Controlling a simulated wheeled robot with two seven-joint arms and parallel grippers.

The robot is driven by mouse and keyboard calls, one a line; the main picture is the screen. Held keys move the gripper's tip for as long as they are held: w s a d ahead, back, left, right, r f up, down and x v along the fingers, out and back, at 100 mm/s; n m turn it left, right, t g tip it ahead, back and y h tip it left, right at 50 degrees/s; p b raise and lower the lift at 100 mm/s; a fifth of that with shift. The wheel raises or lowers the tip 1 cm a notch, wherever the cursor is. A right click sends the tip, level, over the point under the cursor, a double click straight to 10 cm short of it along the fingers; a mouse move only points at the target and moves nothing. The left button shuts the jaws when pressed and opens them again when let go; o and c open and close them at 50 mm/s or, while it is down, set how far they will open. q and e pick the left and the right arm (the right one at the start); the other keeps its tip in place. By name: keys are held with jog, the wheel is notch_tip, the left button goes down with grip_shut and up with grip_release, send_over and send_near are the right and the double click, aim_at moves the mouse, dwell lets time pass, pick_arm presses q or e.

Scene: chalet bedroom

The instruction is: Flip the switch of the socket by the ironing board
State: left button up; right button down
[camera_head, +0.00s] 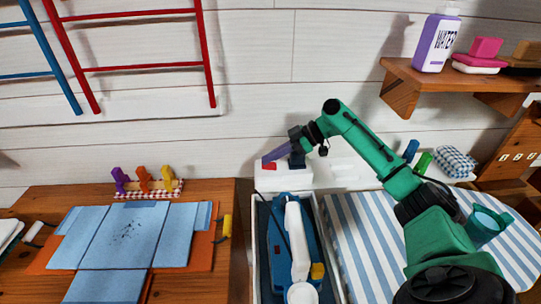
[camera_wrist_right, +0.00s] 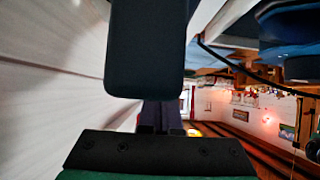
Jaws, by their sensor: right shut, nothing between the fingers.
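A white socket (camera_head: 298,178) is at the foot of the plank wall, left of the striped ironing board (camera_head: 372,245). A red switch (camera_head: 269,166) shows at its left end. My right gripper (camera_head: 267,158) reaches across from the right, shut and empty, its purple fingers pointing left and slightly down. The fingertips appear just above the red switch; I cannot tell whether they touch it. My left gripper is out of view.
A blue and white iron-like appliance (camera_head: 298,240) lies in a tray below the socket, with a black cable. A wooden shelf (camera_head: 402,88) juts out at upper right.

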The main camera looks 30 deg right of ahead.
jog(key=shift+f, duration=0.45)
jog(key=shift+w+a+p, duration=0.1)
jog(key=shift+a+p, duration=0.1)
jog(key=shift+p, duration=0.2)
jog(key=h+p, duration=0.1)
jog(key=p, duration=0.1)
jog(key=a+g+h+p, duration=0.1)
jog(key=h+p, duration=0.1)
jog(key=shift+w+r+g, duration=0.1)
jog(key=shift+g, duration=0.2)
jog(key=shift+f+h+p, duration=0.2)
jog(key=shift+h+p, duration=0.1)
jog(key=shift+p, duration=0.1)
jog(key=shift+f, duration=0.4)
